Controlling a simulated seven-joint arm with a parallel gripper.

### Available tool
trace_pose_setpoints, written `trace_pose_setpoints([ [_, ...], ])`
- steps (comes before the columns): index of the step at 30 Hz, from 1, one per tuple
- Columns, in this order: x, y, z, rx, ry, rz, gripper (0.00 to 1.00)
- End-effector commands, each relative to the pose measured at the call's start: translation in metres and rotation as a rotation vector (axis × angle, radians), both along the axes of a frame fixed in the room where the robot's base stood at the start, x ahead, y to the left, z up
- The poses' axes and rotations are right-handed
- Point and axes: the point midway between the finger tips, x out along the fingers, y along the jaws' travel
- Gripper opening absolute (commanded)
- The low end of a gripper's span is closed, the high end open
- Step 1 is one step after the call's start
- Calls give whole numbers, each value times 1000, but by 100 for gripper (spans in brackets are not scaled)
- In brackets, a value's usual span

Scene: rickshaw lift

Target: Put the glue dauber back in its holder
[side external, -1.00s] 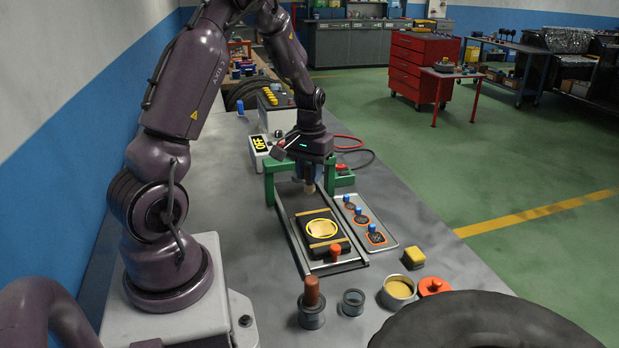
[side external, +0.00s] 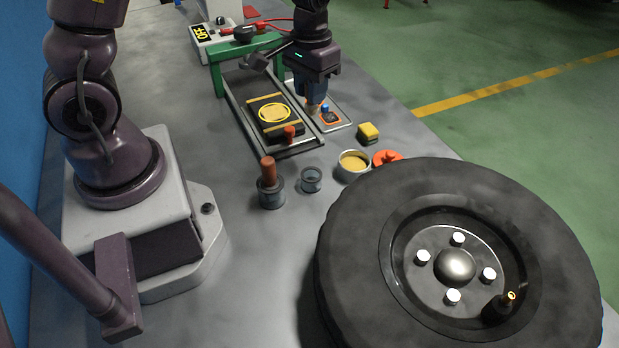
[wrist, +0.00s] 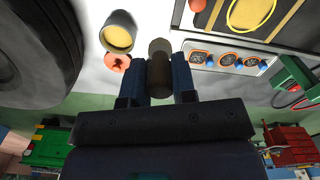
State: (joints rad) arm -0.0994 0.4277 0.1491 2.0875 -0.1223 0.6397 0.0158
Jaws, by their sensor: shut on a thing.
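My gripper (side external: 313,102) is shut on the glue dauber (side external: 312,109), a brownish cylinder held between the fingers. The dauber (wrist: 159,68) also shows between the finger pads in the wrist view, pointing away from my gripper. My gripper is over the near part of the grey patch tray (side external: 341,123). A small empty grey cup (side external: 311,181), apparently the holder, stands on the bench nearer the camera, apart from the dauber. Beside it, a red-brown handle (side external: 268,170) stands upright in a dark holder (side external: 271,194). The glue pot (side external: 353,162) is open, with tan glue inside.
An orange lid (side external: 388,157) lies beside the pot. A yellow sponge (side external: 368,131) is behind it. A large tyre (side external: 355,245) fills the near right. The railed press with its green arch (side external: 216,77) stands left of the tray.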

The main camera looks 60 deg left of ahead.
Motion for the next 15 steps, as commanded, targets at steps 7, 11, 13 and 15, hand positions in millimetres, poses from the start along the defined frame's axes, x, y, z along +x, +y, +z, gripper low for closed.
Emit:
trace_pose_setpoints([
  [7, -27, -72, -9, 4, 7, -184, 2],
  [11, -37, -73, -22, 9, 11, -172, 2],
  [13, -35, -72, -33, 12, 2, -164, 2],
  [15, -35, -72, -45, 12, 2, -162, 2],
])
